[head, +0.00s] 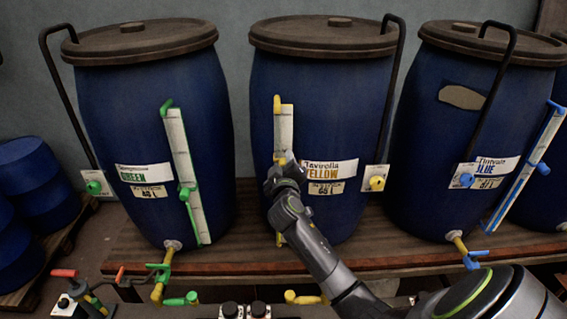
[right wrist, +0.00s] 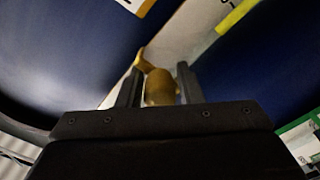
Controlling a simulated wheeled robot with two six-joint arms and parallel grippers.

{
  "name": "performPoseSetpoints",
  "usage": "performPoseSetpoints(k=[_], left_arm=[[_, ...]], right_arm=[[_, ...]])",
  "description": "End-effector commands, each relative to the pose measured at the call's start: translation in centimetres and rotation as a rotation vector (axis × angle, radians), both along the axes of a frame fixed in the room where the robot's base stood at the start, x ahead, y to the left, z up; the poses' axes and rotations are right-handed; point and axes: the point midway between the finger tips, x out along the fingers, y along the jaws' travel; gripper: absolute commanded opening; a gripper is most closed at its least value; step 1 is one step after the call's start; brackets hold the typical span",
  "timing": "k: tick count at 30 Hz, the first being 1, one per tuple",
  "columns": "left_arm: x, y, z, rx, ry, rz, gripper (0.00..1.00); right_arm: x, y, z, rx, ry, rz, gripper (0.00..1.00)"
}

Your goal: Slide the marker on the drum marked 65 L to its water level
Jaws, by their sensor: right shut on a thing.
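The middle blue drum (head: 325,100) carries a YELLOW label and a plate (head: 326,187) that appears to read 65 L. A pale upright gauge strip (head: 286,120) with yellow fittings runs down its front left. My right gripper (head: 281,160) is at this strip and hides its lower part. In the right wrist view my right gripper (right wrist: 160,85) is shut on the yellow marker (right wrist: 160,88), which sits between its two fingers against the pale strip (right wrist: 185,35). The water level cannot be made out. My left gripper is not in view.
A GREEN drum (head: 150,110) with a green gauge (head: 182,165) stands left, and a BLUE drum (head: 450,130) with a blue gauge (head: 525,170) stands right. All rest on a wooden shelf (head: 240,240). Taps and hoses lie along the front. Smaller blue drums (head: 35,170) stand at far left.

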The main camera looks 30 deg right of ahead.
Motion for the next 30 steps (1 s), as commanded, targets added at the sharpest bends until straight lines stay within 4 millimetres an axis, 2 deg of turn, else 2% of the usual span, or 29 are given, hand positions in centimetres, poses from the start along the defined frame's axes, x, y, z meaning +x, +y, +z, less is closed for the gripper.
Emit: performPoseSetpoints(k=[15,19,28,29,30], left_arm=[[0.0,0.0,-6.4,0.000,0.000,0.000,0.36],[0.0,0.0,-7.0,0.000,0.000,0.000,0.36],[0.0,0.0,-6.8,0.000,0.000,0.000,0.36],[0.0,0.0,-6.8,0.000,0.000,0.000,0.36],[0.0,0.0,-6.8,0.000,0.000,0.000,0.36]], right_arm=[[0.0,0.1,-6.5,0.012,-0.003,0.002,0.00],[0.0,0.1,-7.1,0.013,-0.004,0.002,0.00],[0.0,0.1,-6.9,0.013,-0.004,0.003,0.00],[0.0,0.1,-6.9,0.013,-0.004,0.003,0.35],[0.0,0.1,-6.9,0.011,-0.004,0.002,0.41]])
